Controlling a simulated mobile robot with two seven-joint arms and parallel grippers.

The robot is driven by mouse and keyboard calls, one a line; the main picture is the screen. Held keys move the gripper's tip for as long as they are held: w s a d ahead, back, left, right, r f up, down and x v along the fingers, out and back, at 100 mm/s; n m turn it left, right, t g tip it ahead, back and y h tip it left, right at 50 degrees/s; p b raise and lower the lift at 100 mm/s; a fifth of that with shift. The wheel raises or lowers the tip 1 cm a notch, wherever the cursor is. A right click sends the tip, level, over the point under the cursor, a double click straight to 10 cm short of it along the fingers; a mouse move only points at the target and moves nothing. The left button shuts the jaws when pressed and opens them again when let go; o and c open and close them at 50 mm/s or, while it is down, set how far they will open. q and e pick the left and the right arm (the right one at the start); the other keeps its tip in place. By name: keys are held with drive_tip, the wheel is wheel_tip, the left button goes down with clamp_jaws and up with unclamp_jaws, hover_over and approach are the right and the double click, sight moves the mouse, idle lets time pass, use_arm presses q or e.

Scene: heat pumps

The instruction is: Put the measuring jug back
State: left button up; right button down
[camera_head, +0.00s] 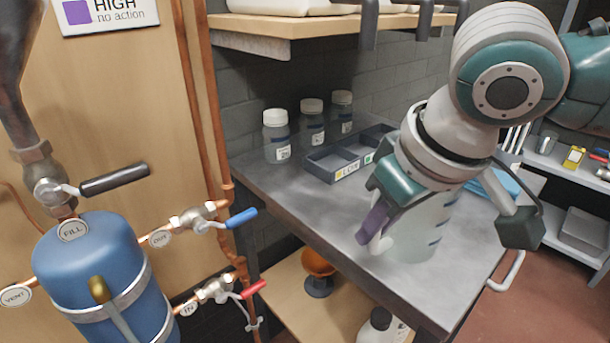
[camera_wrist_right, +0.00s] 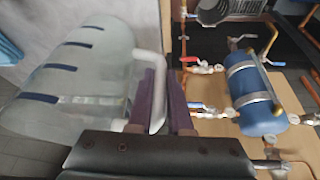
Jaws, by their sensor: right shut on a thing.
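The measuring jug (camera_head: 420,238) is translucent white with dark blue marks. It is upright over the front part of the grey worktop; I cannot tell whether its base touches it. My right gripper (camera_head: 375,224) has its purple fingers shut on the jug's white handle. In the right wrist view the jug (camera_wrist_right: 85,75) fills the left side, and the handle (camera_wrist_right: 158,75) passes by the fingers of the gripper (camera_wrist_right: 168,105). My right arm hides part of the jug and worktop in the head view. My left gripper is not in view.
The worktop (camera_head: 285,190) holds three white-capped bottles (camera_head: 311,122) and a grey compartment tray (camera_head: 335,165) behind the jug. A blue tank (camera_head: 95,265) with copper pipes and valves stands left. A lower shelf holds an orange funnel (camera_head: 318,263) and a bottle.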

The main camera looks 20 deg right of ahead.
drive_tip(key=c, duration=1.3)
unclamp_jaws()
drive_tip(key=shift+f, duration=0.15)
drive_tip(key=o, duration=0.5)
drive_tip(key=shift+c, duration=0.2)
drive_tip(key=p+v, duration=0.3)
drive_tip(key=v, duration=0.9)
drive_tip(key=s+a+f+n+y, duration=0.1)
drive_tip(key=s+a+f+y, duration=0.1)
drive_tip(key=s+a+f, duration=0.35)
drive_tip(key=s+d+f+m+g+h, duration=0.1)
drive_tip(key=s+d+f, duration=0.3)
drive_tip(key=s, duration=0.5)
drive_tip(key=shift+s+d+f+m+h, duration=0.3)
drive_tip(key=shift+d+f+h, duration=0.1)
drive_tip(key=shift+f+h, duration=0.2)
